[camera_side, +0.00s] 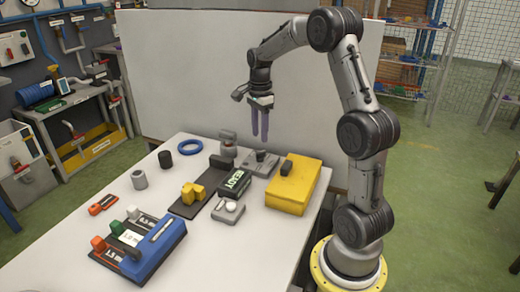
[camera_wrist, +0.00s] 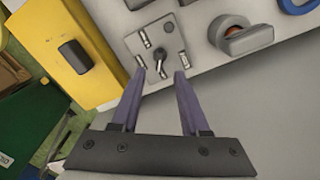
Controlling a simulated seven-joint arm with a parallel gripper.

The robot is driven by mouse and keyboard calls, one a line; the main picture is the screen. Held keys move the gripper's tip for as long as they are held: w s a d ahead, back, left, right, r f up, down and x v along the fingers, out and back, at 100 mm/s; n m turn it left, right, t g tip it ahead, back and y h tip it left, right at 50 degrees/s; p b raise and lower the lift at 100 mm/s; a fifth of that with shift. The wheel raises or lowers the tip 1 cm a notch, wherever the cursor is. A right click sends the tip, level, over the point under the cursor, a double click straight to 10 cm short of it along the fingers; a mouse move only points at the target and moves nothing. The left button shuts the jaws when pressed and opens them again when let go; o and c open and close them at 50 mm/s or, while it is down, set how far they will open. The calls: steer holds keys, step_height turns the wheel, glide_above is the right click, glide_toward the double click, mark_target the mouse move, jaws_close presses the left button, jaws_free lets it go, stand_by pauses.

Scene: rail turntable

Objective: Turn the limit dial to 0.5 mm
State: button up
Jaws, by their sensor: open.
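A grey plate (camera_wrist: 135,42) carries a small dark knob with a light bar (camera_wrist: 160,57), which looks like the limit dial. Small pale labels sit around it, too small to read, so I cannot tell its setting. In the side view the plate (camera_side: 255,168) lies at the back of the table beside the yellow box. My gripper (camera_side: 259,140) points down above this plate, open and empty, its purple fingers apart. In the wrist view the fingertips (camera_wrist: 161,74) appear on both sides of the knob's lower end, apart from it.
A yellow box (camera_side: 300,195) with a dark block on top stands right of the plate. A round grey device with a knob (camera_side: 228,147), a black READY display (camera_side: 234,183), a blue ring (camera_side: 190,147) and a blue gauge fixture (camera_side: 155,250) are also on the table. The space above is clear.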

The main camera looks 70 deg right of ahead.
mark_target(261, 156)
step_height(261, 156, down, 7)
steer(key=shift+r, duration=0.15)
jaws_close()
stand_by(0.4)
